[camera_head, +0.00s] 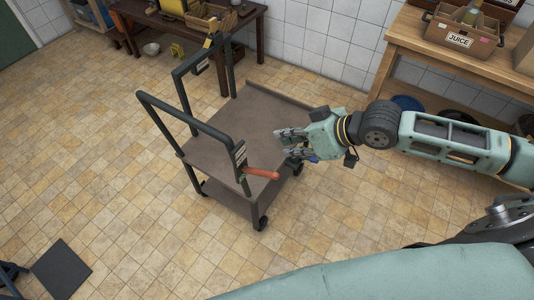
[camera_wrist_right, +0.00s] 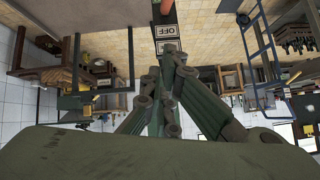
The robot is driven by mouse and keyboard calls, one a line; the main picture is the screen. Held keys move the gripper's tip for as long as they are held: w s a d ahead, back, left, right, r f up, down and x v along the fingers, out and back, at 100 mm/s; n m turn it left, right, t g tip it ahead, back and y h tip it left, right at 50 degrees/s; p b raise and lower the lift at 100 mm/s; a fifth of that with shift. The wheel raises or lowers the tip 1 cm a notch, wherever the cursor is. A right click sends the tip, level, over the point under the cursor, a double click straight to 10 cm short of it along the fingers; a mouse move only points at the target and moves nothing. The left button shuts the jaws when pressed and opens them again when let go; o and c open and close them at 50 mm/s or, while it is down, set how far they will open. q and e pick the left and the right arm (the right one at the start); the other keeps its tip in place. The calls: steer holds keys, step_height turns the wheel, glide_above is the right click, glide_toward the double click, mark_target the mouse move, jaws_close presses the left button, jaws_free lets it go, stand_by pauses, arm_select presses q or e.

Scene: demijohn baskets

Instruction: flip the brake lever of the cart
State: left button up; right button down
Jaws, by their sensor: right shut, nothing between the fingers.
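The cart (camera_head: 222,131) has a brown deck, dark handle frames and black castors, and stands mid-floor. Its orange-red brake lever (camera_head: 262,173) sticks out to the right from a labelled plate (camera_head: 239,154) on the near handle post. In the right wrist view the picture is upside down; an OFF label (camera_wrist_right: 166,31) shows beyond the fingers and part of the red lever (camera_wrist_right: 229,5) is at the top edge. My right gripper (camera_head: 279,140) is shut and empty, above the cart's right side, beyond the lever and apart from it. My left gripper is out of view.
A wooden bench (camera_head: 455,61) with a JUICE crate (camera_head: 461,38) stands at the upper right. A dark table (camera_head: 174,22) with items is at the back. A dark flat panel (camera_head: 61,269) lies at the lower left. The tiled floor left of the cart is clear.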

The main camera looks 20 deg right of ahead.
steer(key=shift+w+f, duration=0.1)
steer(key=shift+w, duration=0.05)
steer(key=p, duration=0.2)
glide_above(260, 173)
steer(key=w+d, duration=0.2)
step_height(260, 173, down, 6)
steer(key=f, duration=0.1)
steer(key=s+f+p, duration=0.1)
steer(key=f, duration=0.2)
steer(key=shift+s+d+p, duration=0.2)
steer(key=shift+s+p, duration=0.05)
steer(key=shift+p, duration=0.05)
